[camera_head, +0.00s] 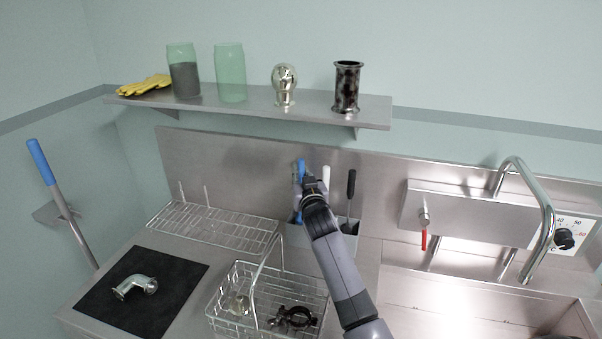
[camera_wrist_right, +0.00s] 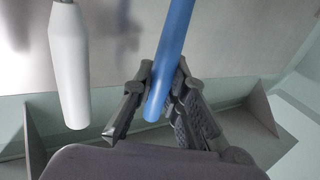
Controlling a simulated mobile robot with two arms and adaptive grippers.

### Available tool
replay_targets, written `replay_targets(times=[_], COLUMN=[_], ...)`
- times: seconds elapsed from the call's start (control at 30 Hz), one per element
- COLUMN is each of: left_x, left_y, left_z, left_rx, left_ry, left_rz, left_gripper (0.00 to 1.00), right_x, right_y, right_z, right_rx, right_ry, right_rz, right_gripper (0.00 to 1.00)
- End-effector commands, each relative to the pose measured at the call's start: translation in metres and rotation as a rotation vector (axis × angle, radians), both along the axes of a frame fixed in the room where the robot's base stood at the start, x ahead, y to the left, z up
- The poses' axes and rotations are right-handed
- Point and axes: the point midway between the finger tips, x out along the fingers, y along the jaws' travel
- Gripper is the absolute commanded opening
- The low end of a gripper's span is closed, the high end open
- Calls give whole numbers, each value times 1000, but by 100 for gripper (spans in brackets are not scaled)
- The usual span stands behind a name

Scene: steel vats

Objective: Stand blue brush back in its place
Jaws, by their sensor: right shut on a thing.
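The blue brush (camera_head: 301,168) stands about upright in front of the steel back panel, its blue handle partly hidden by my right gripper (camera_head: 312,186). In the right wrist view, the two fingers of my right gripper (camera_wrist_right: 158,92) are closed around the blue handle (camera_wrist_right: 174,45). A grey holder (camera_head: 297,236) sits directly below, partly hidden by my arm. A white handle (camera_head: 326,174) and a black handle (camera_head: 350,188) stand in it; the white handle (camera_wrist_right: 68,65) also shows in the wrist view. Whether the brush's lower end is inside the holder cannot be told. My left gripper is out of view.
A wire rack (camera_head: 215,228) and a wire basket (camera_head: 268,300) with metal fittings are left of my arm. A black mat (camera_head: 180,305) bears a pipe elbow (camera_head: 135,286). A shelf (camera_head: 250,107) hangs above. A tap (camera_head: 545,215) and sink are at right.

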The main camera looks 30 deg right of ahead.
Motion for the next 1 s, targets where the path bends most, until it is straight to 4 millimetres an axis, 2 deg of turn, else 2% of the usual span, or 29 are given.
replay_targets(times=[0.63,0.97,1.0], left_x=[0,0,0], left_y=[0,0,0], left_z=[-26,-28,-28], left_rx=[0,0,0], left_ry=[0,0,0], left_rz=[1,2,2], left_gripper=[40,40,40], right_x=[0,0,0], right_y=[0,0,0], right_z=[-35,-37,-37], right_rx=[1,0,0], right_ry=[0,0,0], right_rz=[0,0,0], right_gripper=[0,0,14])
